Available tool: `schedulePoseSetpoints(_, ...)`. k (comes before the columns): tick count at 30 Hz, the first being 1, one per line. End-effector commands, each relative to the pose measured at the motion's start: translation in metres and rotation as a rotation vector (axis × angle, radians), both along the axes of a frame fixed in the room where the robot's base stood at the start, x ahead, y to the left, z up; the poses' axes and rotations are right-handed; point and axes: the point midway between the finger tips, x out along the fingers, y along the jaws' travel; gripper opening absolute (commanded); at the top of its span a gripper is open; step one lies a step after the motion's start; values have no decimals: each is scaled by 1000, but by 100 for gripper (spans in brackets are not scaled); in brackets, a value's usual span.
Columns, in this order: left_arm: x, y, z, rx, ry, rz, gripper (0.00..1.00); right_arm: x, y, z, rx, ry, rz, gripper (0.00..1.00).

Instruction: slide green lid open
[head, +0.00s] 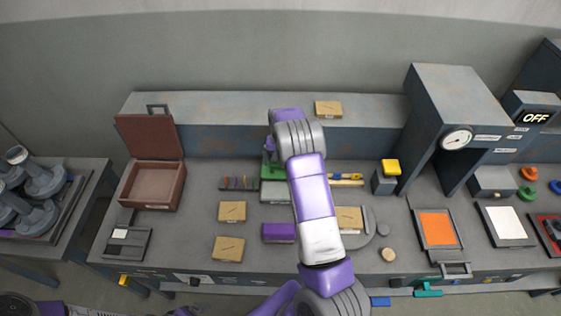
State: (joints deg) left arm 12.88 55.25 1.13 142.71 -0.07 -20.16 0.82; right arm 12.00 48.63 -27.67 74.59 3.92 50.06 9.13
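A small box (276,191) with a pale grey-green front stands mid-bench, left of my raised arm. A green part (272,173), which looks like the lid, lies at its back edge. My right gripper (268,155) reaches down from above at this green part; its small fingertips overlap the green. I cannot tell whether they touch it or are closed. My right arm crosses in front and hides the area just right of the box. My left gripper is not in view.
A brown open case (152,185) stands left. Several tan boxes (232,211) and a purple block (278,232) lie on the bench (195,255). A tool rack (239,183) is left of the green part. A grey press with a gauge (456,139) stands right.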

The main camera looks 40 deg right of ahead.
Motion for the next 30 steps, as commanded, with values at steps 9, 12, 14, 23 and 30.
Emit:
schedulePoseSetpoints(9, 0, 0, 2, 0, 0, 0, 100, 0, -1, 53, -1, -4, 0, 100)
schedulePoseSetpoints(12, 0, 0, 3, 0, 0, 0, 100, 0, 0, 61, 0, -1, 0, 100)
schedulePoseSetpoints(14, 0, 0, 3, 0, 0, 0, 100, 0, -1, 63, 0, -1, -1, 100)
schedulePoseSetpoints(23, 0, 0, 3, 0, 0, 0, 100, 0, 0, 64, 0, -1, -1, 100)
schedulePoseSetpoints(30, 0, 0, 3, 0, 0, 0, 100, 0, 0, 64, 1, -1, -1, 100)
